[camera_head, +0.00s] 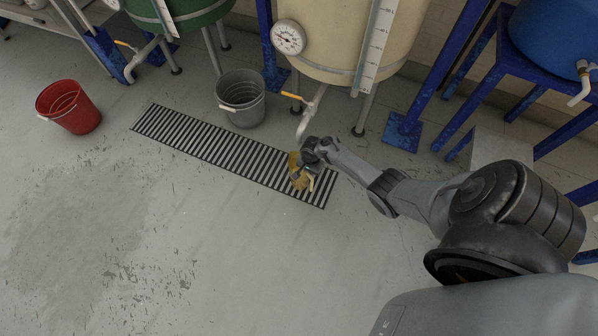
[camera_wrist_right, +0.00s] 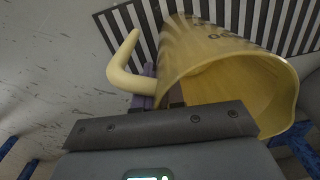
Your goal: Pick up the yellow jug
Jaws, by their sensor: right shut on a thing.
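The yellow jug (camera_head: 295,172) is over the right end of the slatted floor grate in the head view, partly hidden by my right gripper (camera_head: 305,168). In the right wrist view the jug (camera_wrist_right: 205,52) shows large, its wide open rim toward the camera and its curved handle (camera_wrist_right: 124,65) at the left. The right gripper (camera_wrist_right: 152,88) is shut on the jug near where the handle meets the body; its exact hold is partly hidden. I cannot tell whether the jug touches the grate. My left gripper is not in view.
The grate (camera_head: 215,143) runs across the floor. A grey bucket (camera_head: 241,106) stands behind it and a red bucket (camera_head: 70,108) at the left. A cream tank (camera_head: 340,30) with a tap (camera_head: 308,112) is close behind the gripper. The front floor is clear.

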